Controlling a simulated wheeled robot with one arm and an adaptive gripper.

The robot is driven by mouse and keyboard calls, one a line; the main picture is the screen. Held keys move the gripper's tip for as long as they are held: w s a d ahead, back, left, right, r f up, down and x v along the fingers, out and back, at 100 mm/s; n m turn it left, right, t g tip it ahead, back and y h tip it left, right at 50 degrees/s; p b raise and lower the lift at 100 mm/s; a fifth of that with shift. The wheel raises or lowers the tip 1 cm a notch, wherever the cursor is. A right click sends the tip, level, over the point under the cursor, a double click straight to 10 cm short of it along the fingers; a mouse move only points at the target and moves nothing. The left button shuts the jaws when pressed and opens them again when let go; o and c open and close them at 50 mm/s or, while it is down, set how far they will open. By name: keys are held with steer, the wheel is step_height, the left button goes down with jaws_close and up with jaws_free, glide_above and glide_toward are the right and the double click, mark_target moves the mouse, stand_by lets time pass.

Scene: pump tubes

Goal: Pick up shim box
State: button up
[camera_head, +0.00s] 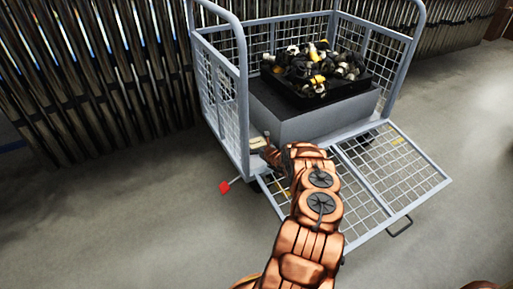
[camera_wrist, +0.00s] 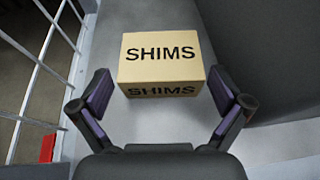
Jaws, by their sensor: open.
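The shim box is a small tan carton with "SHIMS" printed in black on its top and near side. In the wrist view the shim box (camera_wrist: 160,60) sits on the grey cart floor, just ahead of my gripper (camera_wrist: 166,100). My gripper is open and empty, with one finger to each side of the box's near end and gaps visible. In the head view the shim box (camera_head: 258,142) shows as a small pale shape at the cart's front left corner. My gripper (camera_head: 268,150) is beside it there, partly hidden by my arm.
The wire cage cart (camera_head: 240,100) has its mesh gate (camera_head: 390,180) folded down in front. A grey block (camera_head: 300,122) bears a black tray (camera_head: 325,92) of yellow, black and white parts. In the wrist view, mesh wall (camera_wrist: 45,60) is left and a dark grey surface (camera_wrist: 260,50) right.

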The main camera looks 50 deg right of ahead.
mark_target(258, 145)
steer(key=shift+b+x, duration=1.35)
steer(key=shift+x, duration=0.6)
steer(key=shift+w+d+f, duration=0.1)
steer(key=shift+w+f, duration=0.05)
steer(key=shift+c, duration=0.3)
steer(key=c, duration=1)
steer(key=shift+o, duration=0.2)
